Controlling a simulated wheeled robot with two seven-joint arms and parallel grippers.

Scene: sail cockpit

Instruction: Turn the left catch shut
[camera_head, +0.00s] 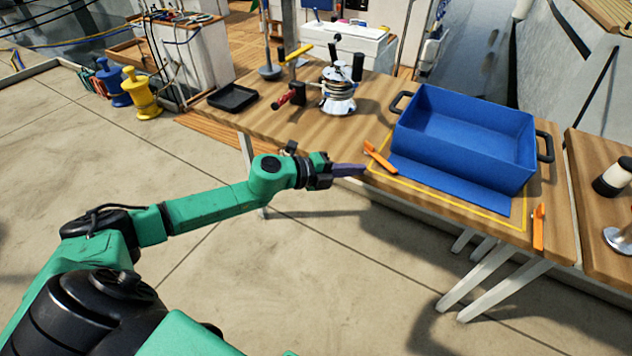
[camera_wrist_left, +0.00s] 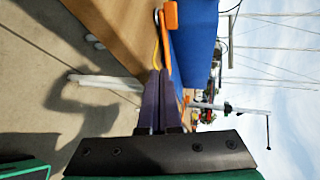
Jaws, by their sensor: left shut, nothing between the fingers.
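The left catch (camera_head: 380,158) is an orange lever lying slanted on the wooden table at the front left corner of a blue box (camera_head: 465,140). Orange also shows just past my fingertips in the left wrist view (camera_wrist_left: 170,17). My left gripper (camera_head: 363,169) is shut and empty, with its dark fingers close beside the lower left of the catch. I cannot tell whether they touch it. A flat blue panel (camera_head: 450,188) extends in front of the box. Another orange catch (camera_head: 538,228) stands near the right front corner. My right gripper is out of view.
A yellow line (camera_head: 470,206) borders the blue panel on the table. A chrome winch (camera_head: 338,95), a red-handled tool (camera_head: 290,96) and a black tray (camera_head: 232,97) sit to the left. The floor in front of the table is clear.

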